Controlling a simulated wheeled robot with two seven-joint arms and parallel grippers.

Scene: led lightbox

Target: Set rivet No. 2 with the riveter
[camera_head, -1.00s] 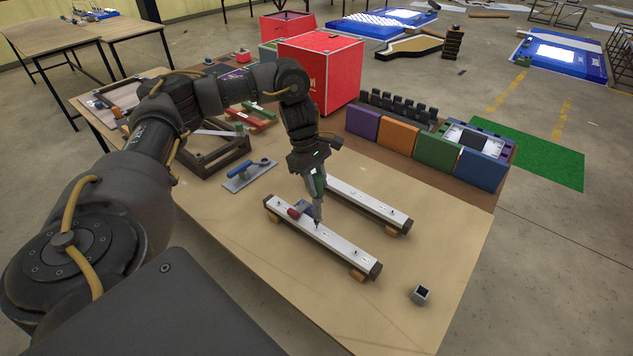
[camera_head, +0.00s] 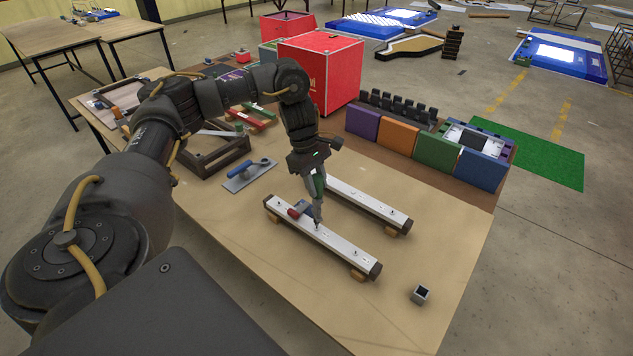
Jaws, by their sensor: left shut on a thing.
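My left gripper (camera_head: 318,178) points down over the near rail and is shut on the riveter (camera_head: 317,208), a tool with a grey tip and red and blue parts. The riveter's tip is at the top face of the near white rail (camera_head: 340,248), around its middle; I cannot tell how far it is seated on a rivet. Small dark rivets show along this rail, one toward its right end. A second white rail (camera_head: 365,203) lies behind, parallel, with small rivets too. Both rails have dark end caps and rest on wooden blocks. My right gripper is not in view.
A small grey open box (camera_head: 420,294) stands at the front right. A trowel-like tool with a blue handle (camera_head: 250,173) lies left of the rails. Coloured boxes (camera_head: 398,136) and a red case (camera_head: 330,70) stand at the back. The table's (camera_head: 455,245) right side is mostly clear.

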